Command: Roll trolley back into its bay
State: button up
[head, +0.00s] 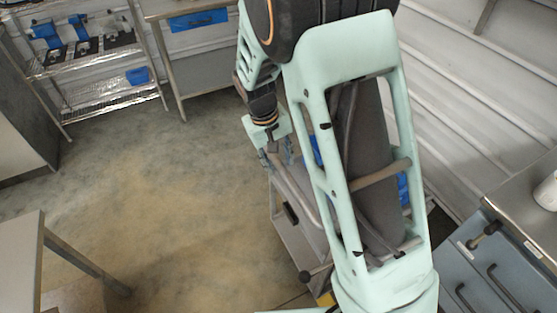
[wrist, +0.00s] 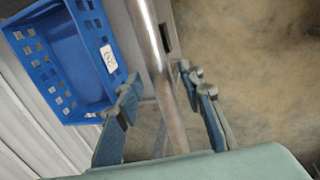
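The trolley (head: 297,243) stands right of the middle in the head view, partly hidden behind my arm. Its metal handle tube (head: 301,190) shows as a long bar in the wrist view (wrist: 166,85). My gripper (head: 274,150) is at the far end of the trolley in the head view. In the wrist view my gripper's fingers (wrist: 160,92) are apart, one on each side of the tube. A gap shows on the left side; the right finger is close to the tube, and I cannot tell whether it touches. A blue crate (wrist: 65,55) with a white label is beside the tube.
A wire shelf (head: 95,62) with blue items stands at the back left, beside a bench with a blue drawer (head: 198,20). A table (head: 25,235) is at the front left. Grey drawers (head: 490,265) stand at the right. The floor (head: 165,170) left of the trolley is clear.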

jog(key=shift+c, duration=0.4)
grip_shut()
jog(key=shift+d, duration=0.1)
